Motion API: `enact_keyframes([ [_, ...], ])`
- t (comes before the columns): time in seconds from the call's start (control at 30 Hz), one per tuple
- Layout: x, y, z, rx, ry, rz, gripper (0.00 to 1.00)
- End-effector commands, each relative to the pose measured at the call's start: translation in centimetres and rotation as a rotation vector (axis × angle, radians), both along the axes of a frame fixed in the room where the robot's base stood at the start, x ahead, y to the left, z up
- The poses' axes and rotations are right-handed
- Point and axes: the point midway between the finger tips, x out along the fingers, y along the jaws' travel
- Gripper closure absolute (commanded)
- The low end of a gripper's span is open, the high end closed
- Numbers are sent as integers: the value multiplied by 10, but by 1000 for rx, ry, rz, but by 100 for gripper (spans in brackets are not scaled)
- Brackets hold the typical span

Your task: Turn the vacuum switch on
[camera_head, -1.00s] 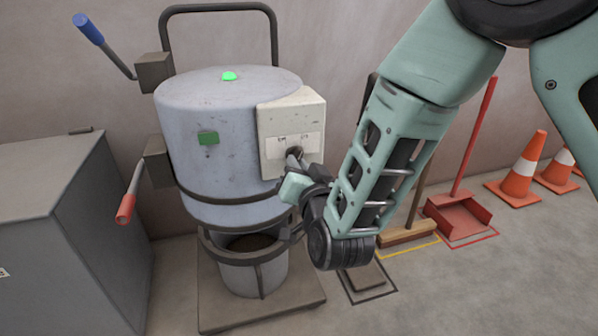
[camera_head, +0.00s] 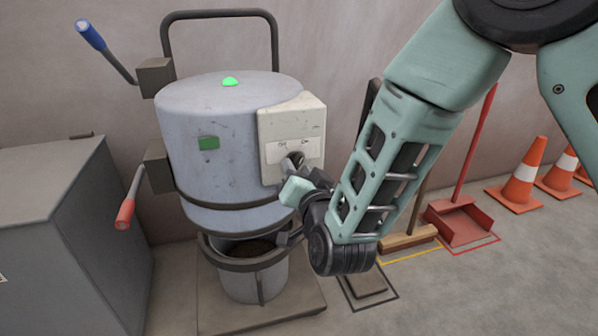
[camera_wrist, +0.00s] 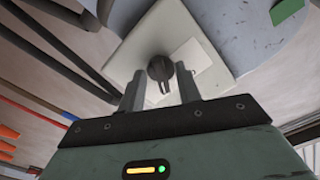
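The vacuum switch is a dark round knob (camera_wrist: 160,68) with a short grip bar, on a cream panel (camera_head: 305,114) at the right of the grey-blue drum. A white label (camera_head: 296,148) above the knob carries small marks, which seem to read off and on. In the wrist view the grip bar points down towards my gripper, slightly slanted. My gripper (camera_wrist: 159,88) has its two fingers apart, one on each side of the knob's near end. I cannot tell whether they touch it. In the head view my gripper (camera_head: 293,172) partly hides the knob.
A green lamp (camera_head: 230,81) glows on the drum top (camera_head: 190,90). A blue-handled lever (camera_head: 90,35) and a red-handled lever (camera_head: 125,214) stick out left. A bucket (camera_head: 240,284) stands below. A grey cabinet (camera_head: 50,240) is at left; broom, red dustpan (camera_head: 462,220) and cones (camera_head: 522,177) at right.

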Motion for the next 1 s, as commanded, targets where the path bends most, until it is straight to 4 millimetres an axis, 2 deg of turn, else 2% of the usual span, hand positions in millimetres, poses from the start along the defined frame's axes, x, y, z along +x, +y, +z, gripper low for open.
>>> enact_keyframes([
  [0.17, -4, -1, 0, -1, 0, 0, 66],
  [0.27, -14, -3, 1, -1, 1, 1, 66],
  [0.37, -31, -8, 2, -2, 1, 2, 66],
  [0.73, -116, -33, 1, -5, 3, 5, 66],
  [1.0, -129, -37, 6, -3, 7, -3, 66],
])
